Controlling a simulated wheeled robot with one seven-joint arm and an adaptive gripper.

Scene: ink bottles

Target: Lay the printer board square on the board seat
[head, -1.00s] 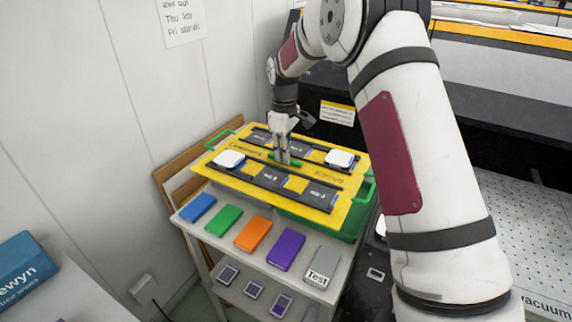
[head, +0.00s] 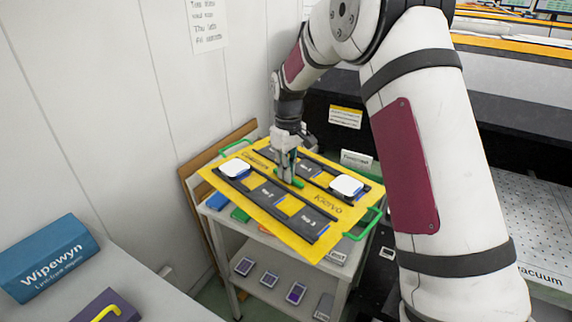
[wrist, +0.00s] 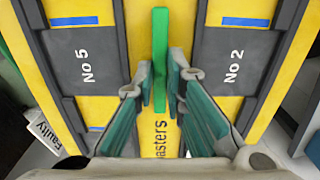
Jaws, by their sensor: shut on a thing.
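The two fingers stand either side of that grip in the wrist view (wrist: 163,88). The board hangs over the trolley top and looks raised and slightly tilted in the picture. Two white-topped blocks (head: 235,170) (head: 346,186) ride on it. I cannot make out the board seat.
The trolley (head: 345,283) below has coloured boxes (head: 240,215) on top, partly hidden by the board, and small items on its lower shelf. A brown panel (head: 203,167) leans by the wall. A perforated table (head: 530,225) is at right.

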